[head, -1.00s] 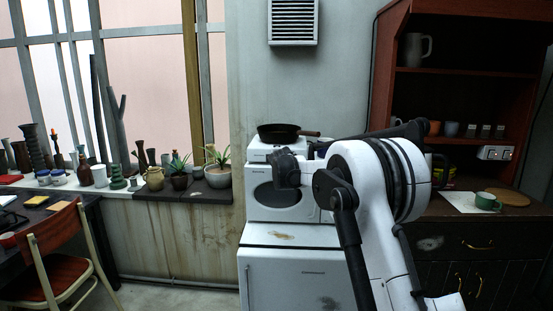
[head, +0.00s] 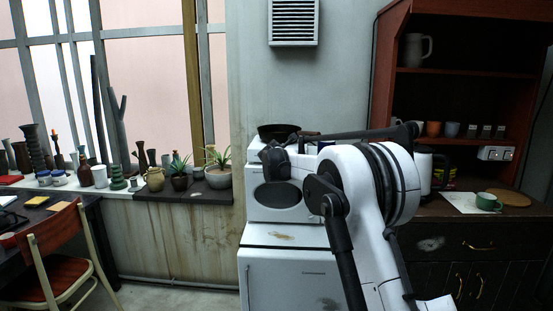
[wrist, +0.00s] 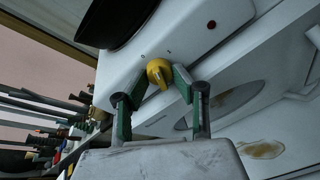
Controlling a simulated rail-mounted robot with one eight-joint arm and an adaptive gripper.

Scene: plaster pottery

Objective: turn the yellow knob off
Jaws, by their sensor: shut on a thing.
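The yellow knob (wrist: 158,70) sits on the front face of a white hot plate (wrist: 195,32) in the wrist view. My gripper (wrist: 161,83) has its two green-padded fingers on either side of the knob, closed on it. The knob's raised grip stands at a slant between the fingers. In the head view, my dark wrist (head: 274,160) is in front of the hot plate and hides the knob.
A black pan (head: 278,130) rests on the hot plate. Below are a white oven-like appliance (head: 262,207) and a white cabinet (head: 285,285). Potted plants (head: 218,177) stand on the sill to the left. A wooden cupboard (head: 460,85) stands at right.

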